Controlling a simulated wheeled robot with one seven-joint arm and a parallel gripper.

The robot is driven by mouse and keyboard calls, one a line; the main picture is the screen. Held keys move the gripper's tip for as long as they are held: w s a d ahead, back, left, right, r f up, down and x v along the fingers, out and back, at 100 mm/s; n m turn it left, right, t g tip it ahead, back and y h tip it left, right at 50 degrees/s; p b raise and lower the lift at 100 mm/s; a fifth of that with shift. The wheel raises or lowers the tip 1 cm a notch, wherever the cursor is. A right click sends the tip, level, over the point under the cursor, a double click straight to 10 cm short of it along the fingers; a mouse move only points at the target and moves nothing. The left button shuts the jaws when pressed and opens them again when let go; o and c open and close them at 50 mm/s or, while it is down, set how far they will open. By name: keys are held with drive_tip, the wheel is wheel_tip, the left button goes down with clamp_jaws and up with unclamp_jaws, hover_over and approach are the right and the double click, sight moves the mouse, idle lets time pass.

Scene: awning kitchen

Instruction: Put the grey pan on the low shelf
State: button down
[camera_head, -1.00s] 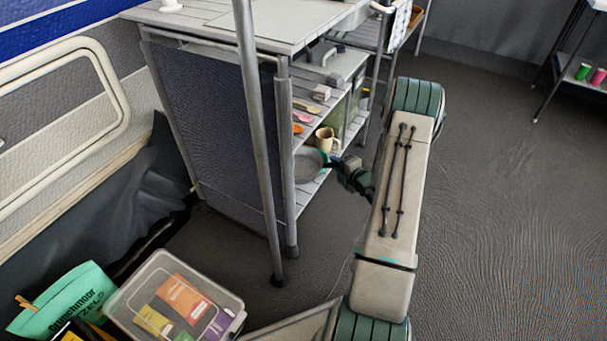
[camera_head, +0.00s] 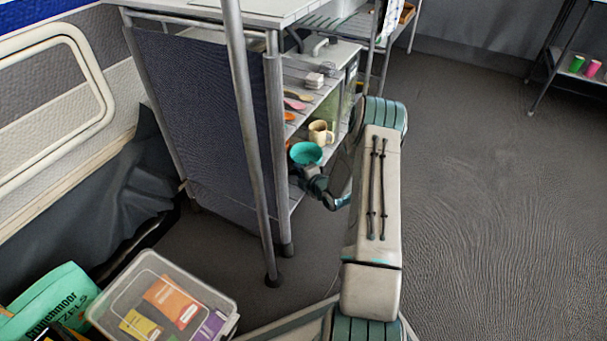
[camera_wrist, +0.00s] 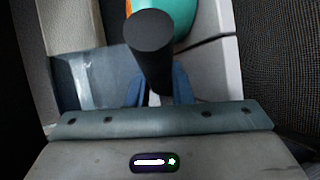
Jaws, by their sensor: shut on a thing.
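My gripper (camera_head: 310,174) is at the open side of the shelf unit, near the lower shelf (camera_head: 296,197). In the wrist view my gripper (camera_wrist: 156,97) is shut on a dark, thick handle, which I take as the handle of the grey pan (camera_wrist: 152,48). The handle stands toward the camera. I cannot clearly make out the pan's grey body now. A round teal bowl shape (camera_head: 306,153) shows just above my gripper; whether they touch is unclear. Teal also shows behind the handle in the wrist view.
A cream mug (camera_head: 320,132) stands just behind the teal shape. Several coloured spoons lie on the shelf above. A metal post (camera_head: 249,130) and the unit's dark side panel (camera_head: 205,120) are at left. A clear box (camera_head: 160,300) is at lower left. The floor at right is open.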

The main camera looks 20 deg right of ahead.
drive_tip(key=shift+f, duration=0.1)
drive_tip(key=c, duration=1.3)
unclamp_jaws()
